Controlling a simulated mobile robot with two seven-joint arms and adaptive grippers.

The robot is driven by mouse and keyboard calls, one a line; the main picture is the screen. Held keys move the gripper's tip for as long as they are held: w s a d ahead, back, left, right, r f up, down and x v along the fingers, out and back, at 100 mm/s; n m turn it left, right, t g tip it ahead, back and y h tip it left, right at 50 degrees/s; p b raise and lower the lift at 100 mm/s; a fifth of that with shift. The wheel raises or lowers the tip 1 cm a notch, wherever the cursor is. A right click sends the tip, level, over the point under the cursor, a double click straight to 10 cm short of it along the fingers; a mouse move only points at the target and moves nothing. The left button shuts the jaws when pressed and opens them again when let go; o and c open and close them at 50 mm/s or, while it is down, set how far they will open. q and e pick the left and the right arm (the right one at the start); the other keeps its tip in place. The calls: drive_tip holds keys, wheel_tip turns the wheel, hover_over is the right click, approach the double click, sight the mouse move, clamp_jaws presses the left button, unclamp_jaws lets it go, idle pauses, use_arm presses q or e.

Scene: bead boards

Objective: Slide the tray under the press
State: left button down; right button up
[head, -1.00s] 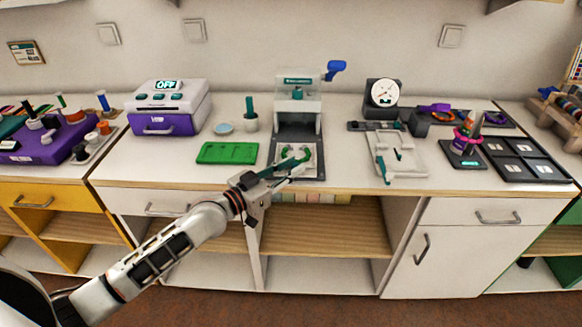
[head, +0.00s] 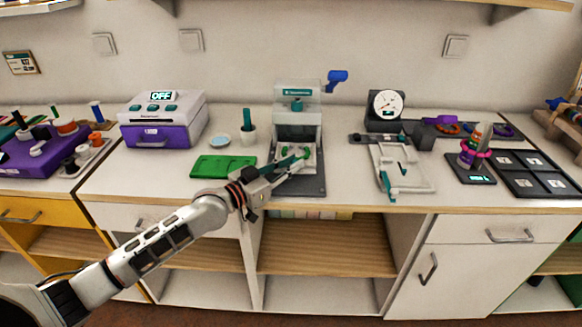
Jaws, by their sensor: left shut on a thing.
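The tray (head: 310,166) is a small white plate with green parts on it. It lies on the dark base plate (head: 314,186) of the press, at the front opening, with its back edge close to the press body. The press (head: 299,112) is a pale housing with a teal label and a blue lever (head: 337,76) at its upper right. My right gripper is not in view.
A purple-and-white machine (head: 163,120) reads OFF. A white fixture (head: 402,168) and a dial gauge (head: 387,105) stand to the right.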

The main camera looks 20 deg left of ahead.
use_arm(q)
drive_tip(key=c, duration=1.9)
unclamp_jaws()
drive_tip(key=shift+s, duration=0.15)
drive_tip(key=v, duration=1.1)
drive_tip(key=shift+s+a, duration=0.15)
drive_tip(key=shift+s, duration=0.2)
drive_tip(key=shift+c, duration=0.3)
